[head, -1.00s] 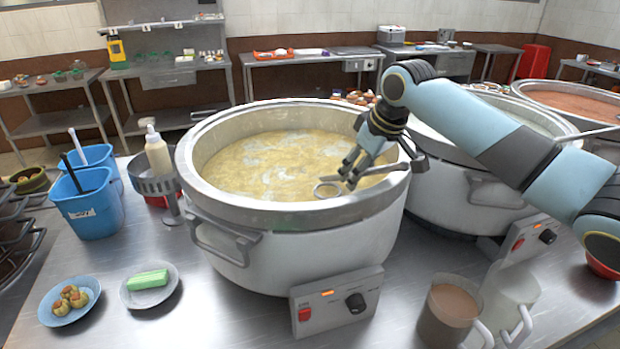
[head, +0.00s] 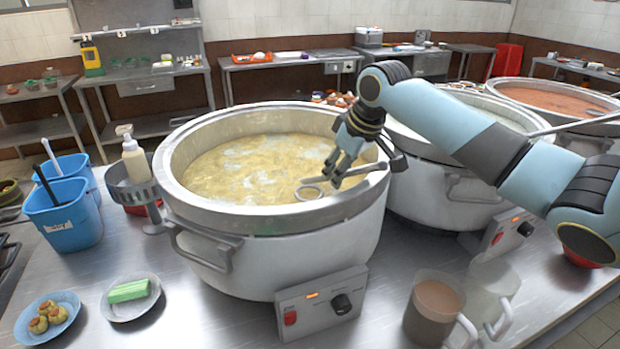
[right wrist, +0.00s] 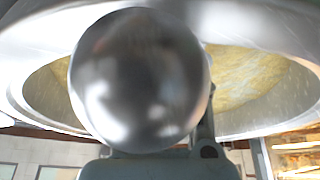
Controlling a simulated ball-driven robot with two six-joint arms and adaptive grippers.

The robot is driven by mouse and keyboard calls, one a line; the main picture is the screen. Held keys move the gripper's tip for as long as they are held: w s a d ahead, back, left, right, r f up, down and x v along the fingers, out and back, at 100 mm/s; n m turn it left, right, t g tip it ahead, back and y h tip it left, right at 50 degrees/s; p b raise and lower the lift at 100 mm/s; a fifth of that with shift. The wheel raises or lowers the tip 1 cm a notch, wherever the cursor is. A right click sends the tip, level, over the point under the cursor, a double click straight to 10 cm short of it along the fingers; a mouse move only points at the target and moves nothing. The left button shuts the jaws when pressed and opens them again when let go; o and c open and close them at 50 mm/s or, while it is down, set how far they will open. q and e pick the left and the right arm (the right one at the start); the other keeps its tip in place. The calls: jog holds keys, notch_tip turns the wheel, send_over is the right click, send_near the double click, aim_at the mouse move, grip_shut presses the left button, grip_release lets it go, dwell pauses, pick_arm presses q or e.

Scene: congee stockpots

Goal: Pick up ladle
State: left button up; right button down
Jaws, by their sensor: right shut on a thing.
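The metal ladle (head: 309,192) is over the front right rim of the near stockpot (head: 190,190) in the head view. Its round end shows as a small ring, and its handle runs right and slightly up. My right gripper (head: 338,180) is shut on the ladle, above the yellowish congee (head: 255,165). In the right wrist view a large shiny rounded metal surface, which looks like the ladle's bowl (right wrist: 140,80), fills the middle and hides most of the fingers. My left gripper is not in view.
A second stockpot (head: 425,190) stands close on the right, under my right arm. Blue buckets (head: 75,222) and a bottle (head: 133,160) stand left. Two small plates, one with a green block (head: 129,291), lie front left. A brown-filled jug (head: 432,312) stands front right.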

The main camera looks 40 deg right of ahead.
jog(key=shift+r, duration=0.2)
jog(key=shift+r, duration=0.7)
notch_tip(320, 180, up, 16)
jog(key=b, duration=0.3)
dwell(0.4)
jog(key=shift+r, duration=0.15)
